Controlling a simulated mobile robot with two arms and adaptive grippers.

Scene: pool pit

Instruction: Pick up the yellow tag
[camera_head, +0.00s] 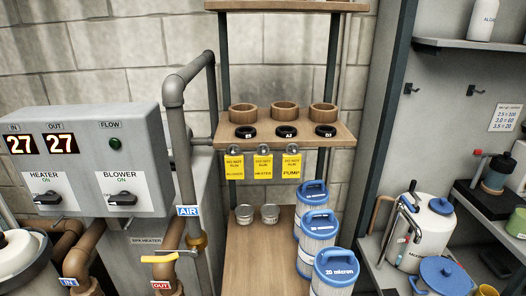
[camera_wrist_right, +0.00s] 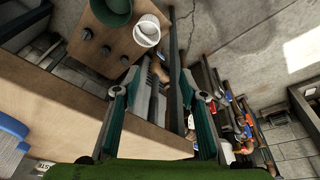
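Three yellow tags hang in a row from the front edge of the wooden shelf (camera_head: 205,129) in the head view. The left one reads blower (camera_head: 234,170), the middle one reads heater (camera_head: 263,170), and the right one reads pump (camera_head: 291,170). Each hangs below a small round metal piece. My right gripper (camera_wrist_right: 157,88) shows only in the right wrist view, with its two fingers spread apart and nothing visible between them. No yellow tag can be made out in that view. My left gripper is not in view.
Black rings (camera_head: 286,131) and wooden rings (camera_head: 284,110) sit on the shelf. Blue-lidded filter cartridges (camera_head: 318,229) and two tins (camera_head: 270,213) stand below. A grey pipe (camera_head: 181,150) rises left of the shelf beside the control box (camera_head: 95,135). The right wrist view shows a wooden board (camera_wrist_right: 70,115).

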